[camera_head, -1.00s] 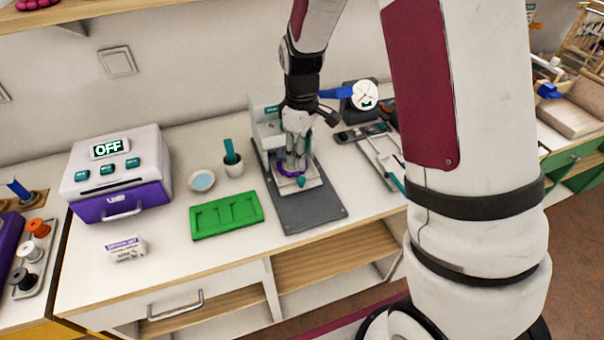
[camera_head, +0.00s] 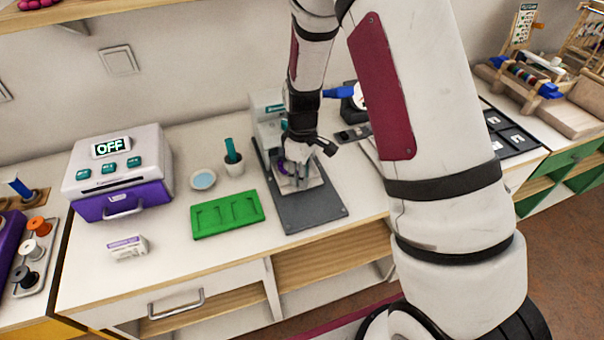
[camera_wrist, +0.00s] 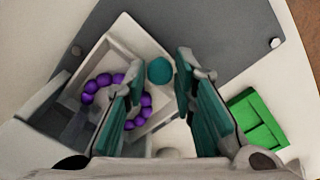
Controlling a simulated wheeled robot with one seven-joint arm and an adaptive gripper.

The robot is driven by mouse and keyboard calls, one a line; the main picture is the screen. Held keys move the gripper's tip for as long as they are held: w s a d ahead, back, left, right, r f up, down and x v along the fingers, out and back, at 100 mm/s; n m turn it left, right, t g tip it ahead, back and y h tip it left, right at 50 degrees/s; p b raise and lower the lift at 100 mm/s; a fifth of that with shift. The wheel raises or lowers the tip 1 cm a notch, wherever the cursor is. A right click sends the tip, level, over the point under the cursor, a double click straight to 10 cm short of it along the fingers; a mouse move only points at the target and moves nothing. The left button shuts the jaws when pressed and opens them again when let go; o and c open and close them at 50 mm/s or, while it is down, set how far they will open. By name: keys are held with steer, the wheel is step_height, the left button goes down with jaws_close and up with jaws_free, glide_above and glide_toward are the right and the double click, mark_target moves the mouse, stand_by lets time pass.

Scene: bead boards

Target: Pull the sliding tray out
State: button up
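The sliding tray (camera_wrist: 128,45) is a pale square tray with a ring of purple beads (camera_wrist: 103,80) on it. It sits on the dark grey base plate (camera_head: 312,212) of a pale machine (camera_head: 268,128). A teal round knob (camera_wrist: 160,71) is at the tray's edge. My gripper (camera_wrist: 160,66) is open, with its teal fingers on either side of the knob. Gaps show between the knob and both fingers. In the head view my gripper (camera_head: 297,182) is low over the tray and hides much of it.
A green moulded tray (camera_head: 227,214) lies left of the base plate. A cup with a teal stick (camera_head: 234,166) and a small dish (camera_head: 203,180) stand behind it. A purple and white device reading OFF (camera_head: 118,172) is further left. Bare counter lies in front.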

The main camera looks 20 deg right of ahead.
jaws_close()
steer(key=s+p, duration=0.4)
steer(key=s, duration=0.6)
steer(key=shift+s+r, duration=0.15)
steer(key=shift+s, duration=0.05)
steer(key=shift+s+p, duration=0.35)
steer(key=shift+s, duration=0.25)
steer(key=shift+f, duration=0.2)
steer(key=o, duration=0.6)
jaws_free()
steer(key=shift+s, duration=0.1)
steer(key=shift+o, duration=0.2)
steer(key=shift+w+r, duration=0.2)
steer(key=shift+r, duration=0.35)
step_height(320, 180, up, 11)
